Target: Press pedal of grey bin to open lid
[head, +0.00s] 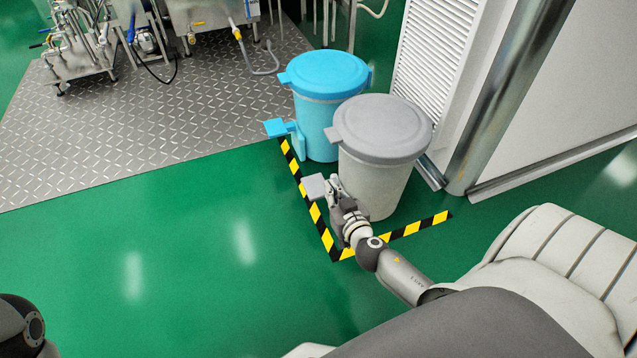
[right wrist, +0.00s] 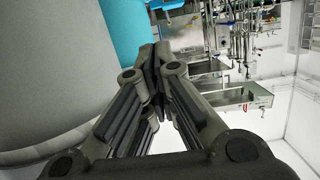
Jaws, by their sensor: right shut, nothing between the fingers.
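The grey bin (head: 374,186) stands upright on the green floor, and its round grey lid (head: 383,127) is down. Its flat light-grey pedal (head: 313,187) sticks out to the left, low beside the bin. My right gripper (head: 332,186) is shut and empty, low in front of the bin, with its fingertips right beside the pedal. I cannot tell whether they touch it. In the right wrist view the shut fingers (right wrist: 160,68) point past the grey bin's wall (right wrist: 50,70); the pedal is not visible there. My left gripper is out of view.
A blue bin (head: 317,125) with a closed lid and blue pedal (head: 276,127) stands just behind the grey one. Yellow-black floor tape (head: 310,207) borders the bins. A white louvred cabinet (head: 435,50) stands at right. Green floor at left is clear.

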